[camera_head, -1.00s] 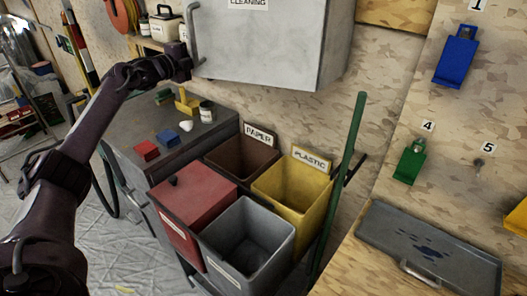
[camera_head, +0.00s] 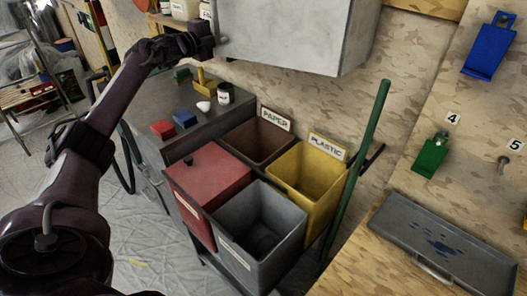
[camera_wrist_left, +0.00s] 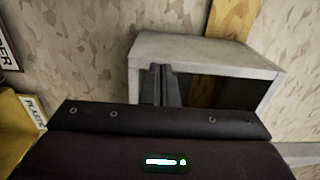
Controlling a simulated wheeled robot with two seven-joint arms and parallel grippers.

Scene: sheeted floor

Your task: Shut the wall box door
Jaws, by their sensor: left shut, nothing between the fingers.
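The grey wall box (camera_head: 290,35) hangs at the top of the head view, its upper part cut off. The head view does not show clearly how far the door stands open. My right gripper is not in view.
Below the box are a red-lidded bin (camera_head: 207,175), a grey bin (camera_head: 258,215), a brown bin (camera_head: 250,150) and a yellow bin (camera_head: 300,180). A green pole (camera_head: 360,155) stands right of them. A workbench with a grey tray (camera_head: 445,245) is at the right.

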